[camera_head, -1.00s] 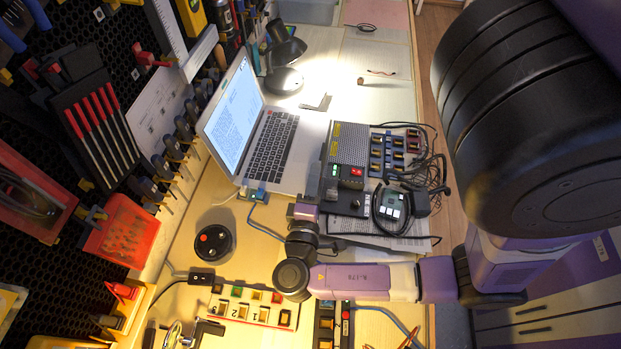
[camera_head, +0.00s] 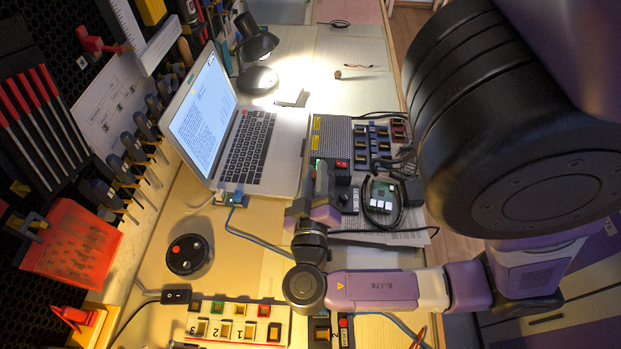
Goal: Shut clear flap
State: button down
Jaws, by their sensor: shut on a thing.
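My gripper (camera_head: 322,178) is at the left edge of the black switch box (camera_head: 343,178), which has green and red switches and stands right of the laptop. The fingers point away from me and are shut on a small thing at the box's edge. A pale greenish strip shows between the fingers and seems to be the clear flap (camera_head: 321,176). The fingers hide most of it, so its angle and hinge cannot be told.
An open laptop (camera_head: 250,150) stands close on the left. A grey perforated panel (camera_head: 332,137), cables and a green circuit board (camera_head: 385,196) crowd the right side. A round black button box (camera_head: 187,254) and a button strip (camera_head: 240,318) lie nearer me.

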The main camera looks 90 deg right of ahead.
jog(key=shift+s+f+m+b, duration=0.25)
jog(key=shift+m+b, duration=0.4)
jog(key=shift+m, duration=0.05)
jog(key=shift+s+f+m+b, duration=0.2)
jog(key=shift+m+b, duration=0.45)
jog(key=shift+m, duration=0.05)
jog(key=shift+r, duration=0.1)
jog(key=c, duration=1.3)
grip_release()
jog(key=shift+w+a+b, duration=0.2)
jog(key=shift+a+b, duration=0.15)
jog(key=shift+a, duration=3.6)
